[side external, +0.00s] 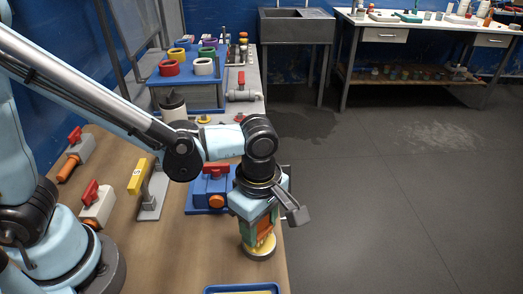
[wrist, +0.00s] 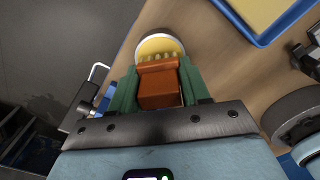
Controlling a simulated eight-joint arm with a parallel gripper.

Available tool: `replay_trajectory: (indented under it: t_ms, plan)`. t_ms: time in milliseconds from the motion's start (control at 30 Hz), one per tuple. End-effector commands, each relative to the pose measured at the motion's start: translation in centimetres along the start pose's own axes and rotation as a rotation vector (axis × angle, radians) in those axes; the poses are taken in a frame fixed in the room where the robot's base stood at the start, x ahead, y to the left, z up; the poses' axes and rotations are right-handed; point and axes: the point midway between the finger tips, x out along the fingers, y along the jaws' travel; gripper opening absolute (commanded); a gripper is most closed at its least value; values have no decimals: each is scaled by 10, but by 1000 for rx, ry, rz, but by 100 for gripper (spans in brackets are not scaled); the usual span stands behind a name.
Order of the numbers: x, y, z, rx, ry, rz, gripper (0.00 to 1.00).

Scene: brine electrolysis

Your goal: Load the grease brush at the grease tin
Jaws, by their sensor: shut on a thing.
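The grease brush (wrist: 160,88) has an orange-brown body and pale bristles. My gripper (wrist: 159,75) is shut on it, with a green finger on each side. The bristles point at the grease tin (wrist: 152,37), a round tin with a pale rim and yellow grease inside. In the wrist view the bristles overlap the yellow grease; whether they touch it I cannot tell. In the side view my gripper (side external: 262,232) points down directly over the tin (side external: 259,254), very close to it. The brush is mostly hidden there by the fingers.
A blue-rimmed tray (side external: 240,289) lies at the bench front, near the tin. A blue block with a red handle (side external: 205,190) stands left of my gripper. A yellow-handled valve (side external: 138,178) and red-handled valves stand further left. The bench's right edge is close to the tin.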

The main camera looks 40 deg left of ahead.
Motion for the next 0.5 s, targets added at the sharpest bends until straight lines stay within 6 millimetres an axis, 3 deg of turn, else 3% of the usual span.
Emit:
replay_trajectory:
  t_ms: [500]
  plan:
    - [-38, 0, 0, 0, 0, 0, 22]
